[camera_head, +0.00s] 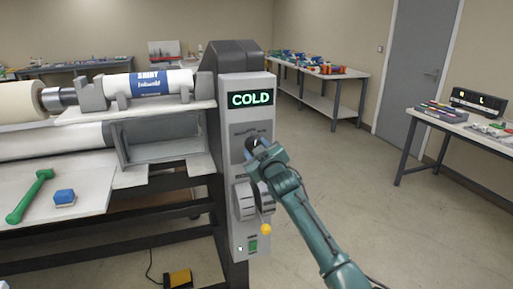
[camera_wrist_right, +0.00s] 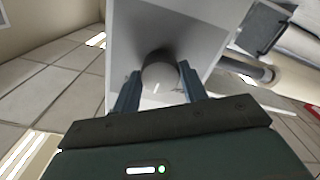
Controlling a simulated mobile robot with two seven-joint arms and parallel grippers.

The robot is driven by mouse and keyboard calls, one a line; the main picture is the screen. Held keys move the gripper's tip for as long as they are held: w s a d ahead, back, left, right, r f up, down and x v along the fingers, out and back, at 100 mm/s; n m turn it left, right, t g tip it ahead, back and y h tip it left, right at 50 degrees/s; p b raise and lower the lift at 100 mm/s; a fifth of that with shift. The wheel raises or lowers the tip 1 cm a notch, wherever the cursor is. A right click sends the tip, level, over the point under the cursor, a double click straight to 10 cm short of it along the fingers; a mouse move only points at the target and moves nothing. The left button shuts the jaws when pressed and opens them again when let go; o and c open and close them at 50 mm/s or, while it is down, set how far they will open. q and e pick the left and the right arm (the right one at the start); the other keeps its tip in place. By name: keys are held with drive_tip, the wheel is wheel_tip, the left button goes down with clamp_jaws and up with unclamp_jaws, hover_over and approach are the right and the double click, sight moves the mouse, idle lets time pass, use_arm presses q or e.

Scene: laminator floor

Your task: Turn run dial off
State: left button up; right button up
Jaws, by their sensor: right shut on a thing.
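The laminator's control panel (camera_head: 258,101) stands upright at the right end of the machine, with a lit green display reading COLD. My right gripper (camera_head: 257,146) is at the upper part of this panel, shut on the run dial. The dial (camera_wrist_right: 161,75) shows in the right wrist view as a round grey knob between the two fingers, with a small light mark on its face. In the head view the gripper mostly hides the dial. My left gripper is not in view.
A green-handled tool (camera_head: 30,196) and a blue block (camera_head: 64,197) lie on the machine's left table. Floor to the right is clear.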

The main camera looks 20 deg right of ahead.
drive_tip(key=shift+n, duration=0.5)
drive_tip(key=o, duration=1)
drive_tip(key=s+b, duration=0.1)
drive_tip(key=s, duration=1.2)
drive_tip(key=shift+d+b, duration=0.25)
drive_tip(key=shift+b, duration=0.05)
drive_tip(key=shift+s+f, duration=0.1)
